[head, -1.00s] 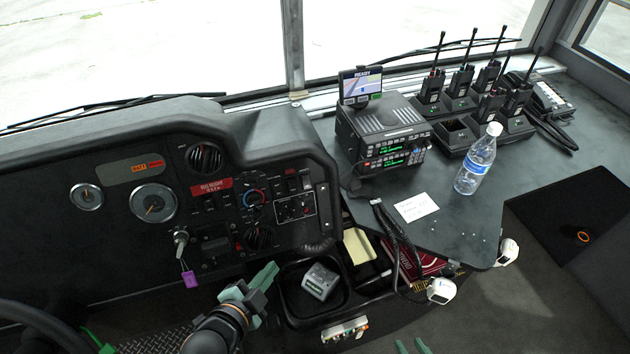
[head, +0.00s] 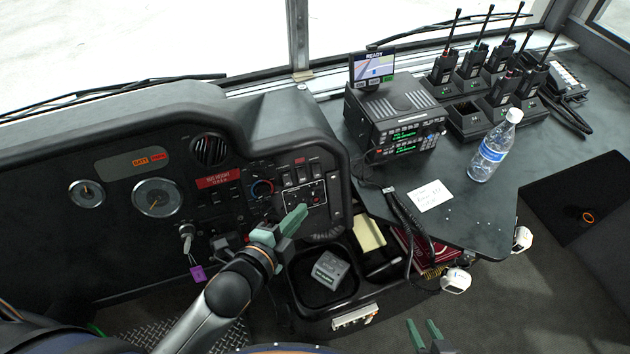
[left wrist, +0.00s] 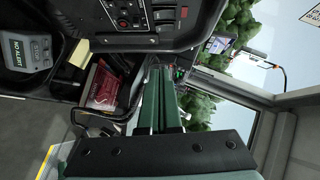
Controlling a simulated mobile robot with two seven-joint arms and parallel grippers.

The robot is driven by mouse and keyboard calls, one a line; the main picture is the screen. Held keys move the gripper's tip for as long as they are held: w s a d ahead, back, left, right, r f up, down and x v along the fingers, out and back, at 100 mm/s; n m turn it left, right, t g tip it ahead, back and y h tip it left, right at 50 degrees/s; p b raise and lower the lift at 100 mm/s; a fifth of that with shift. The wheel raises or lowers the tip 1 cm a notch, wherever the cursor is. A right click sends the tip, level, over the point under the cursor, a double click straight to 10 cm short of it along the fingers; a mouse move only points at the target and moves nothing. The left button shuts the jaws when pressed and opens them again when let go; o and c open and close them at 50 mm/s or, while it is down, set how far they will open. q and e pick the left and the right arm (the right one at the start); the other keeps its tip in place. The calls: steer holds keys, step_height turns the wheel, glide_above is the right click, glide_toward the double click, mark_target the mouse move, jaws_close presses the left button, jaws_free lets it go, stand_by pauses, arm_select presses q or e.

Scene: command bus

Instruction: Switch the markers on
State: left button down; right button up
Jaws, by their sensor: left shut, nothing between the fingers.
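The dash panel carries a row of dark rocker switches (head: 296,175) above a small outlined panel of knobs with a red light (head: 301,195). Their labels are too small to read, so I cannot tell which switch is for the markers. The rocker switches also show at the top of the left wrist view (left wrist: 164,27). My left gripper (head: 302,212) is shut and empty, its green fingertips just below the outlined panel; I cannot tell whether they touch it. My right gripper (head: 424,328) is at the bottom edge, its two green fingers apart and empty.
A key with a purple tag (head: 198,273) hangs left of my left arm. A tray with a grey device (head: 330,270) lies below the gripper. A radio unit (head: 394,118), several handheld radios and a water bottle (head: 494,148) stand on the right counter.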

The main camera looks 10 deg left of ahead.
arm_select(q)
glide_toward(320, 176)
steer(key=w+d, duration=0.2)
steer(key=d, duration=0.2)
steer(key=shift+w+a+f, duration=0.3)
steer(key=shift+w+a, duration=0.05)
steer(key=shift+w, duration=0.25)
steer(key=shift+w+a+f, duration=0.3)
steer(key=shift+w+a, duration=0.1)
steer(key=shift+w, duration=0.2)
steer(key=shift+w+a+f, duration=0.3)
steer(key=shift+w+a, duration=0.05)
steer(key=shift+w, duration=0.25)
steer(key=shift+w+a+f+t+b, duration=0.15)
steer(key=shift+f+b, duration=0.1)
steer(key=shift+b, duration=0.3)
steer(key=shift+w+f+t+b, duration=0.15)
steer(key=shift+f+b, duration=0.1)
steer(key=shift+b, duration=0.25)
steer(key=shift+s+r+p, duration=0.15)
steer(key=shift+r+p, duration=0.15)
